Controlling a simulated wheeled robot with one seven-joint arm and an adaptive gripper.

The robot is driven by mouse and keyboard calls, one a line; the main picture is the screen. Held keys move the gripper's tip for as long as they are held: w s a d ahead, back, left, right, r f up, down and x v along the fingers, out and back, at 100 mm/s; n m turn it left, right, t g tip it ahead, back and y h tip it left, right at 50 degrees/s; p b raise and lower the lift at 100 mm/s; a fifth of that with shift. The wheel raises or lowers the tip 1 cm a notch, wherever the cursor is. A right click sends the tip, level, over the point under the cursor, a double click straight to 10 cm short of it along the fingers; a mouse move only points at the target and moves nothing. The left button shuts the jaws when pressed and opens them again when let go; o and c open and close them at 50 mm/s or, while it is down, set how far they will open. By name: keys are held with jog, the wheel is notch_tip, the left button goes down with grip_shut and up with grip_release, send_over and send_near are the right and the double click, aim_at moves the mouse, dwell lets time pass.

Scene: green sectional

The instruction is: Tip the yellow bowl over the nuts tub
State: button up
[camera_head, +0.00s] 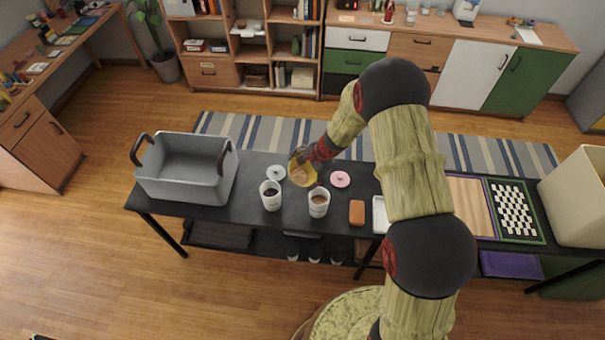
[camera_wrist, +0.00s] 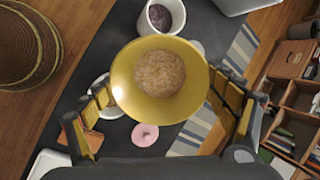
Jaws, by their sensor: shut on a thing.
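The yellow bowl (camera_head: 311,180) is above the black table in the head view, with light brown grainy contents inside. In the wrist view the bowl (camera_wrist: 124,92) fills the middle, between the fingers of my gripper (camera_wrist: 163,88). My gripper (camera_head: 303,157) is shut on the bowl from its far side. A white tub with dark contents (camera_head: 271,201) stands in front and left of the bowl. A white tub with brown contents (camera_head: 318,209) stands in front and right; the bowl partly hides it in the wrist view. I cannot read which tub is for nuts.
A pale lid (camera_head: 276,172) and a pink ring-like round piece (camera_head: 340,179) lie either side of the bowl. A grey crate (camera_head: 187,181) stands at left. An orange-brown block (camera_head: 357,212) and a white tray (camera_head: 379,214) lie to the right.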

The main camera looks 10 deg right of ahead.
aim_at(312, 181)
jog(key=shift+d+f+t+y+b, duration=0.2)
jog(key=shift+f+b, duration=0.55)
jog(key=shift+b, duration=1.35)
jog(key=shift+a+f+t+y+b, duration=0.1)
jog(key=shift+f+t+y+b, duration=0.4)
jog(key=shift+b, duration=1.6)
jog(key=y+b, duration=0.1)
jog(key=b, duration=0.4)
jog(key=f+t+b, duration=0.1)
jog(key=b, duration=0.4)
jog(key=shift+s+d+f+y, duration=0.1)
jog(key=shift+s+d+y, duration=0.25)
jog(key=shift+y, duration=0.05)
jog(key=t+y+b, duration=0.1)
jog(key=b, duration=0.2)
jog(key=d+t+y+b, duration=0.1)
jog(key=b, duration=0.2)
jog(key=shift+s+r+b, duration=0.3)
jog(key=shift+s+b, duration=0.05)
jog(key=shift+b, duration=0.05)
jog(key=shift+y+b, duration=0.4)
jog(key=shift+b, duration=0.1)
jog(key=t+y+b, duration=0.1)
jog(key=b, duration=0.1)
jog(key=d+b, duration=0.1)
jog(key=shift+s+r+t+y+b, duration=0.3)
jog(key=shift+s+t+y+b, duration=0.05)
jog(key=shift+t+y, duration=0.05)
jog(key=shift+s+b, duration=0.1)
jog(key=shift+b, duration=0.45)
